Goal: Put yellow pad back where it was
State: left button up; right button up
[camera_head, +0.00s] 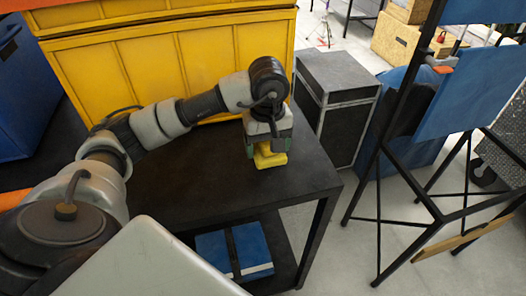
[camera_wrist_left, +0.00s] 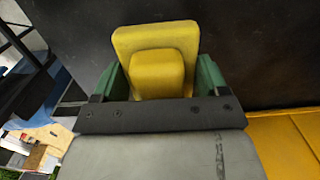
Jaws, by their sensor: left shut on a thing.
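The yellow pad (camera_head: 270,159) is at the right part of the black table (camera_head: 305,183), under my left gripper (camera_head: 266,150). In the left wrist view the yellow pad (camera_wrist_left: 157,40) has a flat plate with a raised block on it. The green fingers of my left gripper (camera_wrist_left: 157,78) stand on both sides of the raised block and are shut on it. The pad is at or just above the table top; I cannot tell whether it touches. My right gripper is not in view.
A large yellow crate (camera_head: 180,68) stands along the back of the table. A black case (camera_head: 337,85) stands on the floor beyond the right edge. Blue items (camera_head: 235,250) lie on the lower shelf. A black stand (camera_head: 400,150) is at the right. The table front is clear.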

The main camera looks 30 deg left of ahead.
pick_arm(q)
jog(key=shift+a+f, duration=0.2)
jog(key=shift+a, duration=0.25)
jog(key=shift+s+a+f, duration=0.1)
jog(key=shift+s+f, duration=0.05)
jog(key=shift+s, duration=0.05)
notch_tip(320, 180, down, 3)
jog(key=shift+f+p, duration=0.1)
jog(key=shift+p, duration=0.75)
jog(key=shift+f, duration=0.35)
jog(key=shift+f, duration=0.15)
jog(key=o, duration=0.8)
jog(key=shift+o, duration=0.2)
